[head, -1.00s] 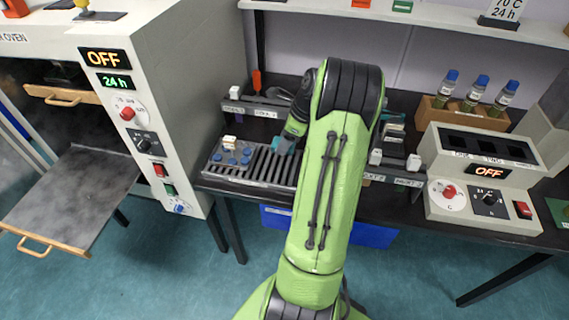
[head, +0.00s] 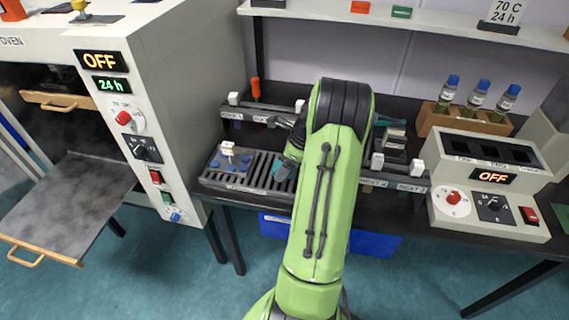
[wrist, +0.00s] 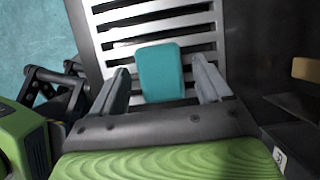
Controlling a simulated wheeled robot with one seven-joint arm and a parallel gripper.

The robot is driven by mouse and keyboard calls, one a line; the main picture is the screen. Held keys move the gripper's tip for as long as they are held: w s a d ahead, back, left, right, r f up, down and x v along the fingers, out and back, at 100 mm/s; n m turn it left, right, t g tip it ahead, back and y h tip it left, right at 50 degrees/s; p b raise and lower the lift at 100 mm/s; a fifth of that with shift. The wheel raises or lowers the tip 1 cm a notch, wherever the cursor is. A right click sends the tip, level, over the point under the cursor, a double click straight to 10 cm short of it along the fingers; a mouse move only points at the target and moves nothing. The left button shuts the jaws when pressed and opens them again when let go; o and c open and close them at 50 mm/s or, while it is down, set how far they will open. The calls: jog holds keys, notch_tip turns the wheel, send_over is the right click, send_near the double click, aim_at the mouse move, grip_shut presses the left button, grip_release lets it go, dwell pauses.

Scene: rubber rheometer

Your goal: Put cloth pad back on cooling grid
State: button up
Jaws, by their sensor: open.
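The teal cloth pad (wrist: 160,72) lies across the slats of the metal cooling grid (wrist: 150,14) in the wrist view. My gripper (wrist: 162,66) is open, with one finger on each side of the pad and a gap at both sides. The near end of the pad reaches down between the fingers. I cannot tell whether the pad rests flat on the slats. In the head view the cooling grid (head: 262,167) is on the bench, left of my arm, which hides its right end.
A white-topped piece and blue pieces (head: 228,152) sit at the grid's left end. The oven (head: 150,90) with its lowered door stands left. A control box (head: 490,190) and a bottle rack (head: 462,118) are at right. Racks with white end blocks (head: 300,105) stand behind the grid.

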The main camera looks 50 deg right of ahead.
jog(key=p+v, duration=0.4)
jog(key=v, duration=0.8)
jog(key=w+a+r+n, duration=0.5)
jog(key=a+r+n, duration=0.25)
jog(key=a, duration=0.35)
jog(key=a+r+n+h, duration=0.2)
jog(key=a+r+n, duration=0.2)
jog(key=a+n, duration=0.75)
jog(key=s+a+n+t, duration=0.1)
jog(key=s+a+n, duration=1.1)
jog(key=a, duration=0.2)
jog(key=shift+s+a+t, duration=0.15)
jog(key=shift+s+t, duration=0.15)
jog(key=shift+s, duration=0.05)
jog(key=shift+r, duration=0.25)
